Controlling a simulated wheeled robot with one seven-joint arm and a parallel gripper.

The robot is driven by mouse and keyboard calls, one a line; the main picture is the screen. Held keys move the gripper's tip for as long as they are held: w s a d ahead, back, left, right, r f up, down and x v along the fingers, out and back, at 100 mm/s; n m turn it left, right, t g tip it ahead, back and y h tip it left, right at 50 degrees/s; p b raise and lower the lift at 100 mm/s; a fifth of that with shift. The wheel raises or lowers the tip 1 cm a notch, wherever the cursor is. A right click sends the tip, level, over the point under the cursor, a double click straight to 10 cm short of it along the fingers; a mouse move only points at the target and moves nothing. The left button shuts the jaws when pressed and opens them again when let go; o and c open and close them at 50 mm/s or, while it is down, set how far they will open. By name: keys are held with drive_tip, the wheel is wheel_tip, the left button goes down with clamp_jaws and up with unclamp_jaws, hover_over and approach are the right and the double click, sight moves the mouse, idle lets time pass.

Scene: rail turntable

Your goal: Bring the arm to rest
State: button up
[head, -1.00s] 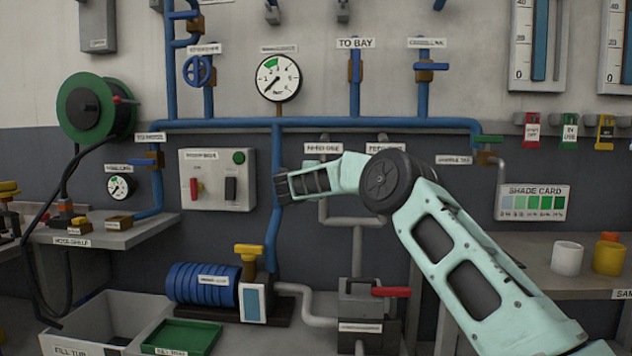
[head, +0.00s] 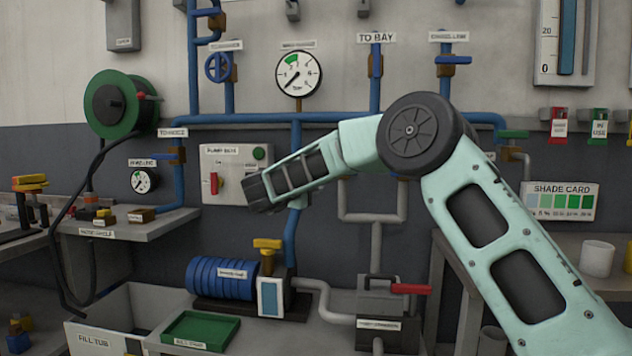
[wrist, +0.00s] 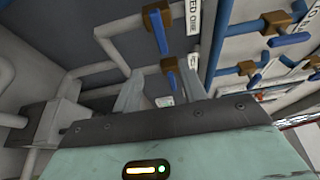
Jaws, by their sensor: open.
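My mint-green arm (head: 465,205) rises from the lower right of the head view, bends at a dark round joint and reaches left. Its dark far end (head: 258,193) is in front of the grey pump box (head: 232,160) and hides part of it. The gripper's fingers cannot be made out in the head view. In the wrist view my gripper (wrist: 163,78) shows two pale fingers spread apart beyond a dark plate. It is open, with nothing held between the fingers. Grey pipes and blue valve handles (wrist: 155,32) show beyond it.
Blue pipes (head: 330,119) and a pressure gauge (head: 298,74) are on the wall behind the arm. A blue pump (head: 222,278) and a green tray (head: 200,330) are below. A hose shelf (head: 130,224) stands left, a bench with a white cup (head: 597,258) right.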

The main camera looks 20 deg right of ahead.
drive_tip(key=shift+a, duration=0.15)
idle(0.3)
drive_tip(key=s+a+n+t+y, duration=0.3)
drive_tip(key=a+n+t+y, duration=0.4)
drive_tip(key=a+n+y, duration=1.05)
drive_tip(key=s+a+f+n+g+y, duration=0.1)
drive_tip(key=s+a+f+n+g, duration=0.15)
drive_tip(key=s+a, duration=0.4)
drive_tip(key=s+a+f+n+g+y, duration=0.2)
drive_tip(key=s+a+f+n, duration=0.2)
drive_tip(key=s+a, duration=0.3)
drive_tip(key=s+a+f+n+g, duration=0.2)
drive_tip(key=s+f+n+g, duration=0.5)
drive_tip(key=s, duration=0.8)
drive_tip(key=s+d+f+n+g+h, duration=0.2)
drive_tip(key=s+d+f, duration=0.15)
drive_tip(key=s, duration=0.35)
drive_tip(key=s+d+f+n+g+h, duration=0.1)
drive_tip(key=s+d+f+n+g, duration=0.1)
drive_tip(key=s+d, duration=0.35)
drive_tip(key=s+d+f+n+g+h, duration=0.2)
drive_tip(key=s+d+f, duration=0.15)
drive_tip(key=s, duration=0.35)
wheel_tip(320, 180, up, 15)
drive_tip(key=p, duration=1.4)
drive_tip(key=shift+a+t+p, duration=0.25)
drive_tip(key=shift+t+p, duration=0.1)
